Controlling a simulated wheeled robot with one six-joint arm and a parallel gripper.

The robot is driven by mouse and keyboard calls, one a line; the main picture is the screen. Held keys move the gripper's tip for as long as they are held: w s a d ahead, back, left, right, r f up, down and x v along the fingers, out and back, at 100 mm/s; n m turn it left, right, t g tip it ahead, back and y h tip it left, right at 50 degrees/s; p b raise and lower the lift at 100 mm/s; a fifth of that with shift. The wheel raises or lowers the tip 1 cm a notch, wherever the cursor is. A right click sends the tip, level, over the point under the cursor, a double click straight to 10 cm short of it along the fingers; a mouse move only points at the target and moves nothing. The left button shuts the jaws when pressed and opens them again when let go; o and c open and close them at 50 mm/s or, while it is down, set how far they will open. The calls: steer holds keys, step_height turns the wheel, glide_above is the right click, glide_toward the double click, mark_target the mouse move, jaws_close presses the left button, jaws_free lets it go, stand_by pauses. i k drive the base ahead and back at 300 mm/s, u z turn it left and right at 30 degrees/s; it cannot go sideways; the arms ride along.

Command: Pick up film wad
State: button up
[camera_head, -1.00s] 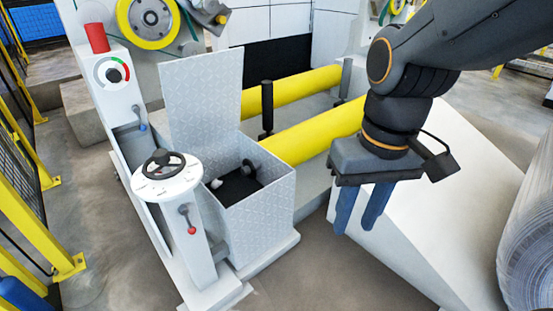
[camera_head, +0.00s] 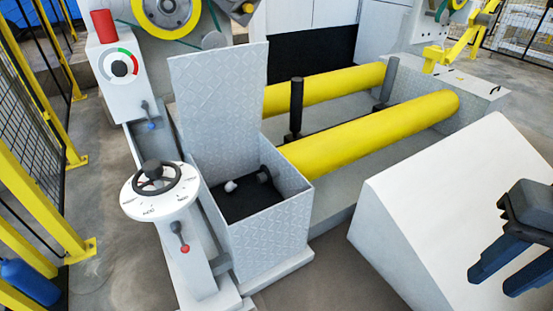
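A small whitish lump, which looks like the film wad (camera_head: 231,186), lies on the dark floor inside an open metal box (camera_head: 270,230). A small dark object (camera_head: 263,174) lies beside it, near the box's back right corner. The box's lid stands upright at the back. My gripper (camera_head: 492,283) is at the lower right edge of the picture, far from the box. Its two blue fingers are apart with nothing between them. The rest of my arm is out of the picture.
A white control post with a black handwheel (camera_head: 155,178) stands left of the box. Two yellow rollers (camera_head: 370,135) run behind and right of it. A white sloped block (camera_head: 430,205) lies between the box and my gripper. Yellow fencing (camera_head: 40,190) is at the left.

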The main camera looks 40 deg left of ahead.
mark_target(230, 185)
steer(key=i, duration=0.75)
steer(key=k, duration=1.05)
steer(key=u, duration=1.8)
steer(key=i, duration=0.5)
